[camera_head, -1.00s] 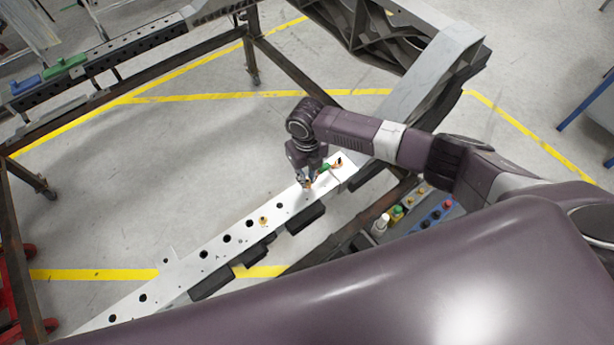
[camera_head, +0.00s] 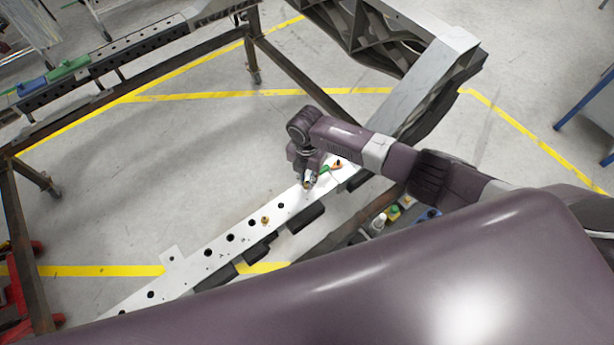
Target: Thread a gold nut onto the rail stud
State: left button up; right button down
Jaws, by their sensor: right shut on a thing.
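The pale metal rail (camera_head: 205,259) runs diagonally from lower left to upper right, with a row of dark holes along it. A small gold fitting (camera_head: 265,221) stands on the rail near its middle; whether it is a bare stud or has a nut on it is too small to tell. My right gripper (camera_head: 308,184) points down over the rail, up and right of that fitting. It is shut on a small gold piece at its fingertips, apparently a gold nut, mostly hidden by the fingers. Whether this piece touches the rail or a stud is unclear. My left gripper is out of view.
A small orange piece (camera_head: 337,165) and a green piece (camera_head: 324,170) lie on the rail beside my right gripper. A white bottle (camera_head: 378,223) and several coloured items stand below right. A heavy grey frame (camera_head: 430,80) rises behind. My own purple body fills the foreground.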

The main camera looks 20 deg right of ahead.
jog(key=shift+w+r+m, duration=0.1)
jog(key=shift+r+m, duration=0.15)
jog(key=shift+m, duration=0.35)
jog(key=shift+f+m, duration=0.15)
jog(key=shift+m, duration=0.25)
jog(key=c, duration=1.8)
grip_release()
jog(key=shift+c, duration=0.2)
notch_tip(320, 180, up, 3)
jog(key=p, duration=0.3)
jog(key=shift+r, duration=0.35)
jog(key=shift+r+p, duration=0.35)
jog(key=shift+r, duration=2.25)
